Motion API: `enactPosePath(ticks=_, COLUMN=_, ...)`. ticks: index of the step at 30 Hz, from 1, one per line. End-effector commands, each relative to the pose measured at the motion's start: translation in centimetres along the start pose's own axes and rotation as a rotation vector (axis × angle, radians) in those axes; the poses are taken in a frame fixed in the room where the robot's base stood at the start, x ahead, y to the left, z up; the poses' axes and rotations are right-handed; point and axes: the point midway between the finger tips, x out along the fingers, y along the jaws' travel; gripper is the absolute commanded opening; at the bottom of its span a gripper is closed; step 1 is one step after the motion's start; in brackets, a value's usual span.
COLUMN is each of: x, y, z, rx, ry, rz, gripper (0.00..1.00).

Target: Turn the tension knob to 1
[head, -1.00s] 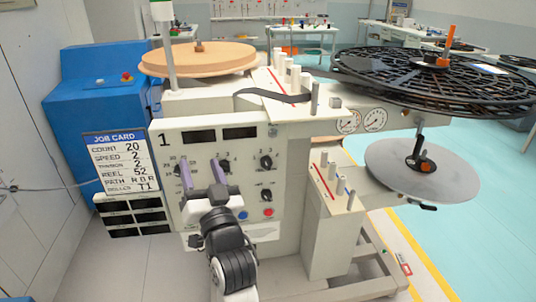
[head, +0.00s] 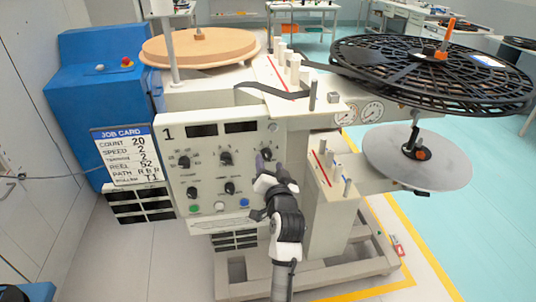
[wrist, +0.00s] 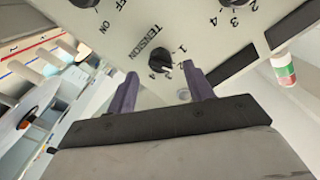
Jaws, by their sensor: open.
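The tension knob (wrist: 160,59) is a black round knob on the cream control panel, under the printed word TENSION, with numbers around it. I cannot tell which number it points at. My gripper (wrist: 160,71) is open, its two purple fingers apart, with the knob ahead of and between the fingertips in the wrist view. I cannot tell whether they touch it.
Other black knobs, such as one at the top middle (head: 226,158), and green, white and blue buttons are on the panel. A job card (head: 129,157) hangs at its left. A guide-post bracket (head: 333,178) stands close to the right, below a large black reel (head: 432,75).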

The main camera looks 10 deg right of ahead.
Motion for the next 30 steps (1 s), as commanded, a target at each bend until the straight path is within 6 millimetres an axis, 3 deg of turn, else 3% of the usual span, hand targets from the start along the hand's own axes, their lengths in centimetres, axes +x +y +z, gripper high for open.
enactPosePath(ticks=6, x=2.7, y=-0.2, z=-0.1, rx=0.000, ry=0.000, rz=-0.002, gripper=0.52)
enactPosePath(ticks=18, x=3.4, y=-0.1, z=0.0, rx=-0.001, ry=0.000, rz=-0.002, gripper=0.51)
enactPosePath(ticks=27, x=3.3, y=-0.1, z=0.0, rx=-0.001, ry=0.000, rz=-0.002, gripper=0.11)
enactPosePath(ticks=30, x=3.3, y=-0.1, z=0.0, rx=-0.002, ry=0.001, rz=-0.002, gripper=0.08)
